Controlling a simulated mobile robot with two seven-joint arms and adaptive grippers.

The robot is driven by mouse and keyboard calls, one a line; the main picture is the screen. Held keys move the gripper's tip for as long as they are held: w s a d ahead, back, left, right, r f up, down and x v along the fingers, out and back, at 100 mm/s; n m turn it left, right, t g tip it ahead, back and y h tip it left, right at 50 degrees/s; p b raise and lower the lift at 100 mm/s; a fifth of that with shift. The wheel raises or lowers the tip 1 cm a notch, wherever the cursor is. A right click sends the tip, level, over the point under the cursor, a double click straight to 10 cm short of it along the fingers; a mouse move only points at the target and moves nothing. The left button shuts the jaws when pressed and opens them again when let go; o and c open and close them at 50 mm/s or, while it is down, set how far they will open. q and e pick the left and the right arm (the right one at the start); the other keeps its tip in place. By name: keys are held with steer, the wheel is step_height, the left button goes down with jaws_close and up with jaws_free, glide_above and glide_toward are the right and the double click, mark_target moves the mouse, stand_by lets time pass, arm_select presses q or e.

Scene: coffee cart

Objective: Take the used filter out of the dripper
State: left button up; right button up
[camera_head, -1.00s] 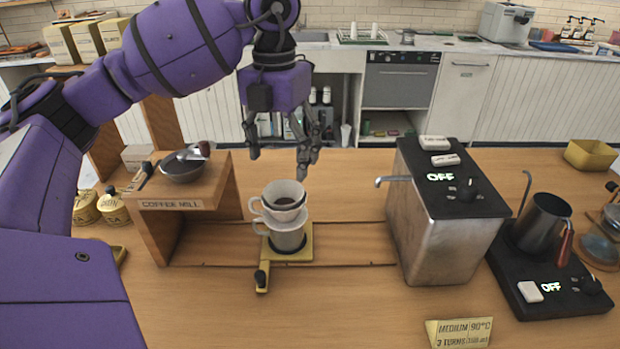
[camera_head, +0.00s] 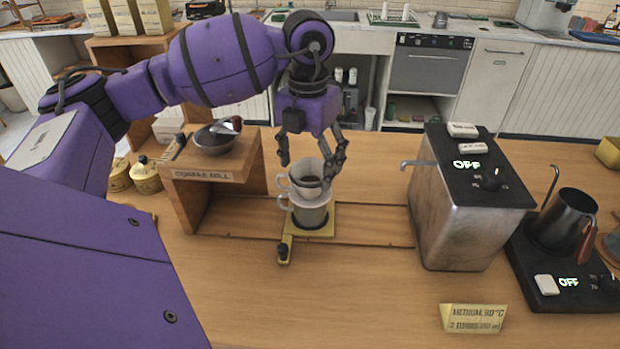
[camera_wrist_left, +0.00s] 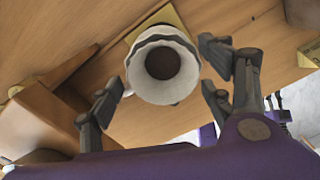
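The white dripper (camera_head: 283,187) sits on top of a white cup or server (camera_head: 312,216), which stands on a yellow stand (camera_head: 320,231). A pale filter with dark coffee grounds (camera_head: 308,181) shows inside the dripper; the left wrist view also shows the dark grounds (camera_wrist_left: 162,63) inside a pale rim. My left gripper (camera_head: 312,168) is open, its fingers just above and on either side of the dripper's rim. In the left wrist view the fingers (camera_wrist_left: 160,88) are spread apart with nothing between their tips that they grip. My right gripper is not seen.
A wooden coffee mill stand (camera_head: 203,190) with a dark bowl (camera_head: 213,140) on top is left of the dripper. A metal water dispenser (camera_head: 465,225) with a spout stands to the right. A kettle (camera_head: 565,218) on a black base is further right. The front table is mostly clear.

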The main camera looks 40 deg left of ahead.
arm_select(q)
steer(key=c, duration=0.6)
steer(key=shift+o, duration=0.2)
